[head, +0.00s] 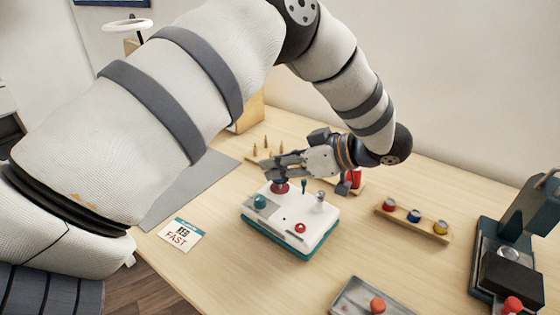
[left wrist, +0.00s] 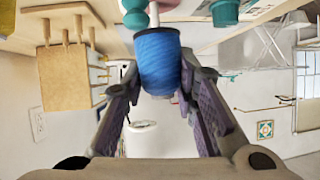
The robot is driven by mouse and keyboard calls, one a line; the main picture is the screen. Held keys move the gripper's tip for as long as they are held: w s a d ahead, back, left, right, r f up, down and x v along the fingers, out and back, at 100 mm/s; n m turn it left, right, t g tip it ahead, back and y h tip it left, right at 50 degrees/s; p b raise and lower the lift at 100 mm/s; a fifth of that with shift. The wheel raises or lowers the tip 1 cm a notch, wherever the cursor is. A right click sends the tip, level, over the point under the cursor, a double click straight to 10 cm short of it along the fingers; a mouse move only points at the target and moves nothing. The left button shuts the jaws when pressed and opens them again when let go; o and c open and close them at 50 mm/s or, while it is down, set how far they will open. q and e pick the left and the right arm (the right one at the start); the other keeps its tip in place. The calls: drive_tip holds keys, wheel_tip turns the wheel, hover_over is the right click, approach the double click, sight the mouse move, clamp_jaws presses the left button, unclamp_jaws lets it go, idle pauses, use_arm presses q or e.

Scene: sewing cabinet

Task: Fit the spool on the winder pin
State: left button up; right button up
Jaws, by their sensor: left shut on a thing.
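My left gripper (head: 278,170) is low over the back left part of the winder (head: 312,231), a white box with a teal base, knobs and a small post. In the left wrist view, the left gripper (left wrist: 160,88) is shut on a blue spool (left wrist: 158,62), with one finger at each side. In the head view the fingers hide the spool. A dark red round part (head: 280,187) shows just under the fingers on the winder. My right gripper is out of view.
A wooden rack (head: 423,223) with red, blue and yellow spools stands right of the winder. A metal tray (head: 350,295) with an orange knob lies in front, and a dark machine (head: 510,255) stands at right. A FAST card (head: 180,235) lies left. A red item (head: 355,178) stands behind.

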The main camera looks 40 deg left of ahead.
use_arm(q)
drive_tip(key=shift+f, duration=1.2)
idle(1.3)
drive_tip(key=o, duration=0.9)
drive_tip(key=shift+o, duration=0.2)
drive_tip(key=v, duration=1.2)
